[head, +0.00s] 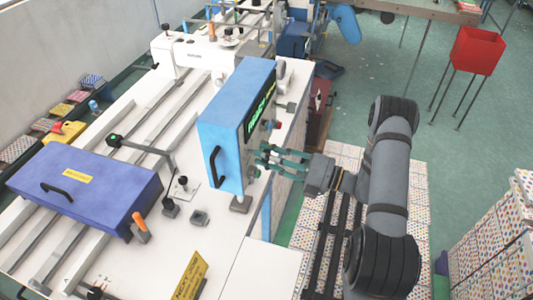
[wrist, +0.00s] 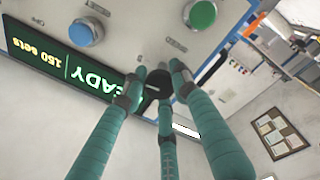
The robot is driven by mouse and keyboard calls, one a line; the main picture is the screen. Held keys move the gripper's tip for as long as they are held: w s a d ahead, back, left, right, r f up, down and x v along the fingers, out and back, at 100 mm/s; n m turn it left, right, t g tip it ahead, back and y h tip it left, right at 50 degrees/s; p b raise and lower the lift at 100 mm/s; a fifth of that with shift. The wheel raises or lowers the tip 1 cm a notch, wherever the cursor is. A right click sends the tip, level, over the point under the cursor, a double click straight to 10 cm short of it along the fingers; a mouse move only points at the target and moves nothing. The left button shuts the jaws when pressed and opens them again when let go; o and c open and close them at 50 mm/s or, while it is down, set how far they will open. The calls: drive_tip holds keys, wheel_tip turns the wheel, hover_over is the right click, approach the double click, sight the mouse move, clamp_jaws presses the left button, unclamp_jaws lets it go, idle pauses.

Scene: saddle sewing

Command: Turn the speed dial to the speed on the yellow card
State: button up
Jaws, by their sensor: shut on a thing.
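The blue control box (head: 238,120) stands on the white machine table, its front panel facing right. In the wrist view its dark display (wrist: 75,65) appears upside down with green letters reading READY and yellow ones reading 150 sets. A black dial (wrist: 158,80) sits on the panel beside the display. My gripper (head: 260,160) reaches the panel from the right; in the wrist view its green fingers (wrist: 155,92) are closed around the dial. The fingers hide part of the dial, and its marks cannot be read. The yellow card (head: 190,277) stands at the front of the table; its writing is too small to read.
The panel also has a blue button (wrist: 86,32) and a green button (wrist: 200,14), near the fingers. A purple-blue case (head: 85,188) with a black handle lies at the left. An orange-handled tool (head: 141,226) is beside it. A red bin (head: 477,50) stands far right.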

drive_tip(key=shift+s+a, duration=0.1)
drive_tip(key=shift+s, duration=0.05)
drive_tip(key=o, duration=1.1)
drive_tip(key=shift+o, duration=0.2)
drive_tip(key=shift+d, duration=0.2)
drive_tip(key=r+v, duration=0.1)
drive_tip(key=v, duration=1)
drive_tip(key=shift+d+f, duration=0.4)
drive_tip(key=shift+f, duration=0.15)
drive_tip(key=shift+a, duration=0.15)
drive_tip(key=x, duration=1.2)
drive_tip(key=shift+s, duration=0.1)
